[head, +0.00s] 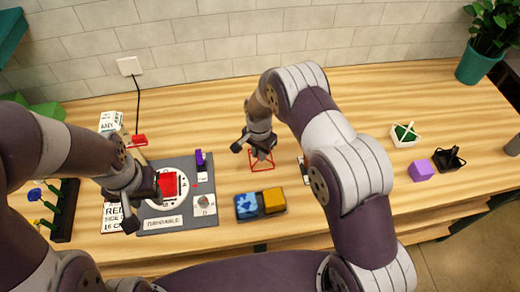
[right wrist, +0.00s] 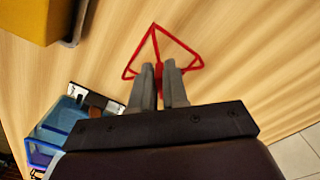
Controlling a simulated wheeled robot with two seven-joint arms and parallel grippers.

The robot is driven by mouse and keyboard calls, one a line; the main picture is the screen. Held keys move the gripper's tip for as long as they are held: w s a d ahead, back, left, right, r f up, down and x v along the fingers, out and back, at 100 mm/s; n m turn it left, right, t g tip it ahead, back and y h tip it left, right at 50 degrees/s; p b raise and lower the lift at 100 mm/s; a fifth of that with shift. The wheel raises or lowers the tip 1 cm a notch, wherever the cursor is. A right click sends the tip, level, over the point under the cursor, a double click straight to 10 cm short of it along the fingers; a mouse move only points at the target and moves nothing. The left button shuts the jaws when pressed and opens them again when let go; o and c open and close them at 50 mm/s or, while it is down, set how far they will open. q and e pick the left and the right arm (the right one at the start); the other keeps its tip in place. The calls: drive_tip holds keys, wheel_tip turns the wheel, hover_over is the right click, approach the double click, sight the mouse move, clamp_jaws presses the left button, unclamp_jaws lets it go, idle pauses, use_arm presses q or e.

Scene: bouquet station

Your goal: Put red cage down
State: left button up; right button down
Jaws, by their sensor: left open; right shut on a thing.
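The red cage (head: 262,164) is a small thin wire frame near the middle of the wooden table. My right gripper (head: 255,148) is above it and shut on it. In the right wrist view the red cage (right wrist: 160,50) extends out beyond the closed fingers of my right gripper (right wrist: 159,88). The cage is at or very near the table top; I cannot tell whether it touches. My left gripper (head: 146,202) is open over the left part of the grey board (head: 190,219), beside a red block (head: 168,184).
A blue and yellow tray (head: 247,206) stands in front of the cage. A white basket with green contents (head: 405,134), a purple block (head: 420,170) and a black basket (head: 449,159) are at the right. A plant pot (head: 478,65) stands back right. Behind the cage the table is clear.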

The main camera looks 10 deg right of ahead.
drive_tip(key=shift+a+f, duration=0.15)
drive_tip(key=shift+f, duration=0.15)
drive_tip(key=shift+w+f, duration=0.1)
drive_tip(key=shift+f, duration=0.15)
drive_tip(key=shift+d+f+b, duration=0.15)
drive_tip(key=shift+d+b, duration=0.05)
drive_tip(key=shift+b, duration=0.15)
drive_tip(key=c, duration=1.1)
unclamp_jaws()
drive_tip(key=shift+c, duration=0.2)
drive_tip(key=shift+a, duration=0.15)
